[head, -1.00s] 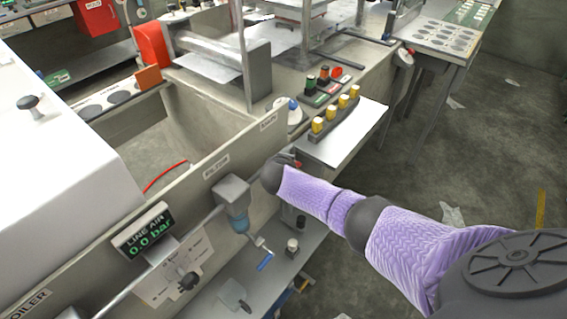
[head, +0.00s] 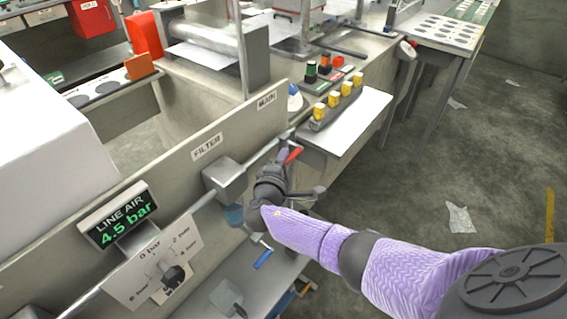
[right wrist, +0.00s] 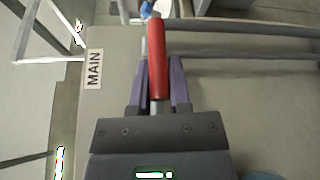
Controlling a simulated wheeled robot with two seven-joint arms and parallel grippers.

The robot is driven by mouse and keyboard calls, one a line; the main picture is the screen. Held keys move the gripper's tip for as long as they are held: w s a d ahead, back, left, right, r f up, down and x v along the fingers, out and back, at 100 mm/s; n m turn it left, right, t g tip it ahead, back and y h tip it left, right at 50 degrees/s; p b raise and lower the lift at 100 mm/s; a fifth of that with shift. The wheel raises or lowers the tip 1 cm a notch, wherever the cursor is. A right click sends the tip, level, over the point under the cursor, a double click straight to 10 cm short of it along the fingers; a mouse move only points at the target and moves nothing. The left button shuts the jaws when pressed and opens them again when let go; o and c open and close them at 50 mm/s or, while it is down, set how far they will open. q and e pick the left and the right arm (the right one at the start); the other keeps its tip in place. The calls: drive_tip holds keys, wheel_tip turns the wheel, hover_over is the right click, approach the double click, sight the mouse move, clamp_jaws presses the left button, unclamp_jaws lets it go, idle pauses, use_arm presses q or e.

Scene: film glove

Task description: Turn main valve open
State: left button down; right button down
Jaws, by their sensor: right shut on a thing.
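The main valve's red handle (head: 293,155) shows at the end of the air pipe, just below the MAIN label (head: 267,99). In the right wrist view the red handle (right wrist: 158,65) lies lengthwise between the two purple fingers. My right gripper (right wrist: 159,88) is shut on it; in the head view the gripper (head: 284,163) partly hides the valve body. The line air display (head: 117,215) reads 4.5 bar in green. My left gripper is not in view.
A filter unit (head: 224,176) sits on the pipe left of my right gripper. A regulator plate with a black knob (head: 173,274) is lower left. Yellow-topped buttons (head: 333,98) stand on the bench behind. Open floor lies to the right.

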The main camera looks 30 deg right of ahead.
idle(0.5)
drive_tip(key=c, duration=0.6)
unclamp_jaws()
drive_tip(key=shift+d, duration=0.1)
drive_tip(key=p+v, duration=0.2)
drive_tip(key=v, duration=0.8)
drive_tip(key=shift+f+p, duration=0.1)
drive_tip(key=shift+p, duration=0.2)
